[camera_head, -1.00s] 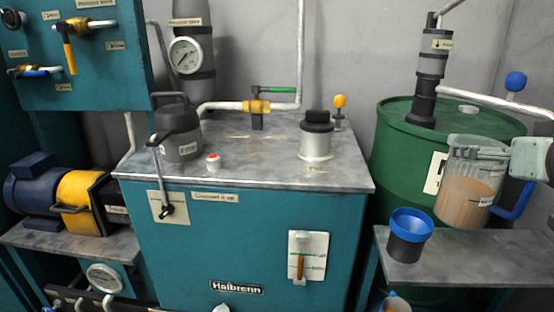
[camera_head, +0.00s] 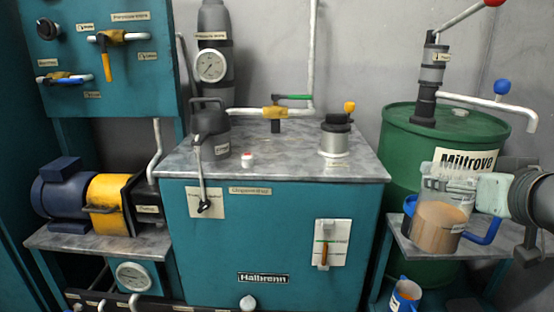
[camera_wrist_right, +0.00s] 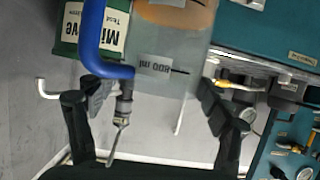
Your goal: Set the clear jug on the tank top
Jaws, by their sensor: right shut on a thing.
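The clear jug (camera_head: 440,217) holds brownish liquid and has a blue handle. My right gripper (camera_head: 470,190) is shut on it and holds it roughly upright in front of the green drum, right of the tank. In the right wrist view the jug (camera_wrist_right: 172,60) shows a "800 ml" label between the fingers (camera_wrist_right: 155,105). The tank top (camera_head: 275,155) is a grey marbled surface on the teal tank, with the jug outside its right edge. Whether the jug touches the side bench below it is unclear. My left gripper is not in view.
A green drum (camera_head: 400,135) with a pump stands right. A blue-rimmed cup is mostly hidden behind the jug.

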